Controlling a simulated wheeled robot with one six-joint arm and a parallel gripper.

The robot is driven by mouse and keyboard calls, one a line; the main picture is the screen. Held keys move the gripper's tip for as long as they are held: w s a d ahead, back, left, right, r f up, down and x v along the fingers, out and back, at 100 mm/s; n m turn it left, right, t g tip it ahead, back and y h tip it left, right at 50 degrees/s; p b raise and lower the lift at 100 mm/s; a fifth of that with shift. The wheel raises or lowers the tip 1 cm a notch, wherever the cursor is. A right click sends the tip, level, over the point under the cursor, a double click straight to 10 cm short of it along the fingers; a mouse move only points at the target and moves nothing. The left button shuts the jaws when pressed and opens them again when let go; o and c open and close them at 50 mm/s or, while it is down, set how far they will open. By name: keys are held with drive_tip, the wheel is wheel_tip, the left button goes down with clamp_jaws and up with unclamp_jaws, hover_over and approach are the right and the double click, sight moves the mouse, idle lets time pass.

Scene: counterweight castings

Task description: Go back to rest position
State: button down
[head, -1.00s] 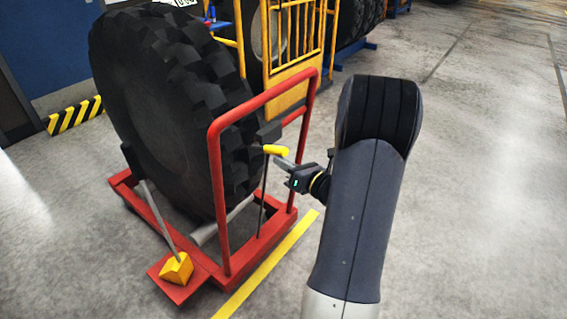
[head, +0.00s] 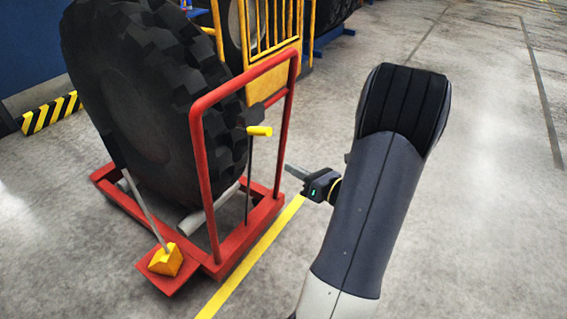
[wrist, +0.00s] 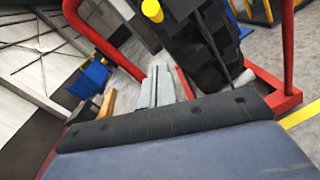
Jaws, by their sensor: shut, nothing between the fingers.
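My gripper (head: 290,170) is shut and empty in the head view, to the right of the red cart frame and clear of it. In the wrist view its fingers (wrist: 157,84) lie together with nothing between them. A lever with a yellow handle (head: 259,131) stands at the cart's right side, apart from the gripper. The handle also shows at the top of the wrist view (wrist: 152,10). The red cart (head: 198,125) carries a big black tire (head: 140,95), upright.
A yellow wedge (head: 166,261) sits on the cart's front plate. A yellow floor line (head: 250,258) runs along the cart's right side. A yellow rail gate (head: 270,35) stands behind. A striped barrier (head: 50,113) is at the left. The floor at the right is clear.

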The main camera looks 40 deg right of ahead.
drive_tip(key=shift+s+d, duration=0.1)
drive_tip(key=shift+s, duration=0.35)
drive_tip(key=shift+w, duration=0.1)
drive_tip(key=w+a+f+t+y+b, duration=0.1)
drive_tip(key=w+a+f+t+b, duration=0.1)
drive_tip(key=w+b, duration=0.8)
drive_tip(key=shift+w+f+t+b, duration=0.4)
drive_tip(key=shift+w+f+t, duration=0.5)
drive_tip(key=shift+w+f, duration=0.35)
